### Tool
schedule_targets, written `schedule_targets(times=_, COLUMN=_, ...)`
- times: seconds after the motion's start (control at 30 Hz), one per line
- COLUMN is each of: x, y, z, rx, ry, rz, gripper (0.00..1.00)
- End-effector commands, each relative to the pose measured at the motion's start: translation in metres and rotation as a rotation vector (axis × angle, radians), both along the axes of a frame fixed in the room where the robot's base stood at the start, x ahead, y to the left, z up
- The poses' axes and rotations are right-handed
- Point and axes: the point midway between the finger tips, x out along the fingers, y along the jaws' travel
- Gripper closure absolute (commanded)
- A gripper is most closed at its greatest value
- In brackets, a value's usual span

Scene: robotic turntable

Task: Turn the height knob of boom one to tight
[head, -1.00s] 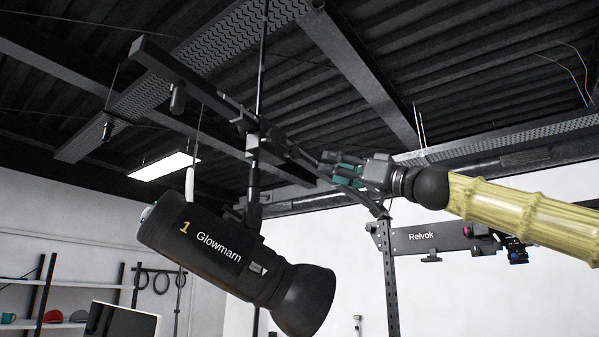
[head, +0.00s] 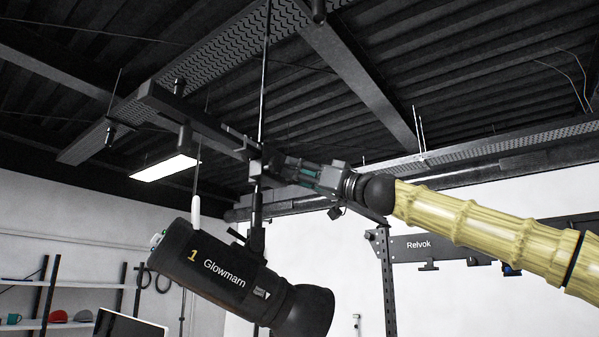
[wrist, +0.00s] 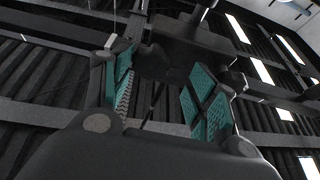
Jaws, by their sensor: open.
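The black studio light marked "1 Glowmarn" (head: 222,270) hangs tilted from a dark boom (head: 190,119) in the head view. A dark clamp (head: 256,152) joins the boom to the hanger above the light. My gripper (head: 284,167) is open and reaches in from the right, with its tips close to the clamp's right side. In the wrist view, the teal-padded fingers (wrist: 160,82) stand apart with a dark block (wrist: 188,52) at and beyond their tips. I cannot tell whether they touch it. The height knob cannot be clearly told from the dark clamp parts.
Ceiling beams and a lit panel (head: 164,168) are overhead. A dark upright post and a bar marked "Relvok" (head: 418,245) stand right of the light, below my arm. Shelves (head: 30,323) are at the lower left.

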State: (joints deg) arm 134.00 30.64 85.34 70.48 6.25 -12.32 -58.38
Motion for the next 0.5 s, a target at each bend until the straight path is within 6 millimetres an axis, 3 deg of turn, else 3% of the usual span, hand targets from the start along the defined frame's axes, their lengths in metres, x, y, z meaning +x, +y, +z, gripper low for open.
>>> schedule_targets(times=0.17, x=0.0029, y=0.0008, z=-0.0031, rx=-0.002, ry=0.003, rz=0.001, gripper=0.42)
schedule_targets(times=0.4, x=0.0024, y=-0.0012, z=-0.0022, rx=0.0, ry=0.002, rz=-0.001, gripper=0.84)
schedule_targets(times=0.5, x=0.0018, y=-0.0011, z=-0.0014, rx=0.0, ry=0.002, rz=-0.001, gripper=0.88)
